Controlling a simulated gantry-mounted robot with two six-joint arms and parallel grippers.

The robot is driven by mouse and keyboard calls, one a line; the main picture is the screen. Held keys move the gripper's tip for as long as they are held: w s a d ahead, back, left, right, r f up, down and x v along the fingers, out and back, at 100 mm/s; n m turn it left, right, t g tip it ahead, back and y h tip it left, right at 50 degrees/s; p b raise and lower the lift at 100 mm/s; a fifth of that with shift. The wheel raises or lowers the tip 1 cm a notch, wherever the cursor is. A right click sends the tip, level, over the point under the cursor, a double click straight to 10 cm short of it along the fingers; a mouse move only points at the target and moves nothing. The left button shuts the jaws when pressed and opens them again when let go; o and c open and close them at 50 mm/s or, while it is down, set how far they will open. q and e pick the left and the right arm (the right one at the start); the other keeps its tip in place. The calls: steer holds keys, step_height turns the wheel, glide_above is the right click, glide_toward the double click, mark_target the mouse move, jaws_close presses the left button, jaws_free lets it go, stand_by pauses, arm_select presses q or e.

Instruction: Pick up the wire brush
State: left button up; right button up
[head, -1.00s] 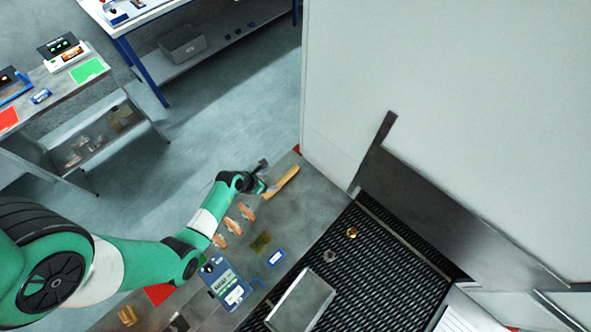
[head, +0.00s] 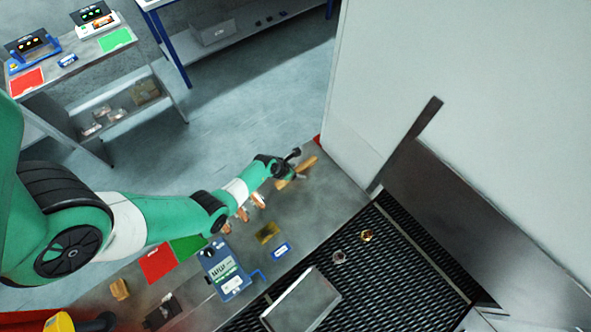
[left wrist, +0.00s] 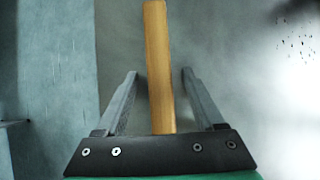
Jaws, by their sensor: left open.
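The wire brush lies on the grey bench; its tan wooden handle (head: 307,163) shows at the bench's far corner in the head view. My left gripper (head: 287,178) is over it and hides part of it. In the left wrist view the wooden handle (left wrist: 158,60) runs up between the two open fingers of my left gripper (left wrist: 157,85), with a gap on each side. The bristles are not clear in either view. My right gripper is not in view.
On the bench (head: 325,200) are copper-coloured parts (head: 258,200), a brass plate (head: 268,232), a blue-framed label (head: 281,250) and a blue device (head: 226,270). The black mesh belt (head: 400,262) runs alongside, carrying small metal parts and a metal box (head: 303,300). A white wall panel (head: 440,90) rises behind.

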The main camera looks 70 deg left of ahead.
arm_select(q)
jaws_close()
stand_by(0.3)
steer(key=shift+r, duration=0.15)
